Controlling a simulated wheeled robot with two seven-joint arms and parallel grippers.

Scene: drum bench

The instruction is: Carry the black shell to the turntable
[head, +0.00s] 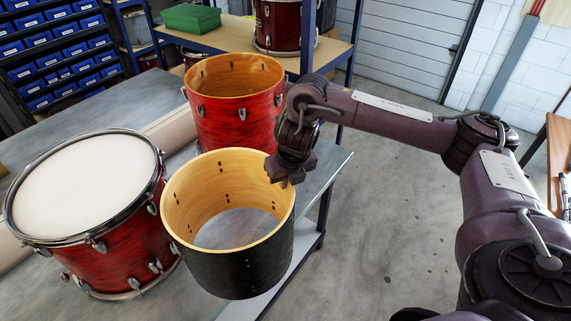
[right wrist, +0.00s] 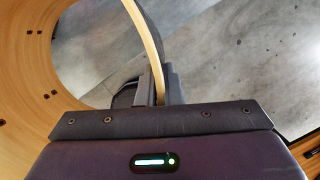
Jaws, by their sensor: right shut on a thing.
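The black shell (head: 232,272) is an open drum shell with a pale wooden inside and several small holes. It is near the front edge of the bench. I cannot tell whether its bottom touches the bench top. My right gripper (head: 284,178) is shut on the shell's right rim. In the right wrist view, the rim of the black shell (right wrist: 152,45) runs between the fingers of the right gripper (right wrist: 157,92). My left gripper is not in view. I see nothing that I can clearly identify as the turntable.
A red drum (head: 100,200) with a white head stands left of the shell. A red open shell (head: 238,118) with lugs stands behind it. The grey bench (head: 80,105) carries them. A shelf (head: 225,38) with a green box (head: 190,18) stands behind. Open floor (head: 385,200) lies right.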

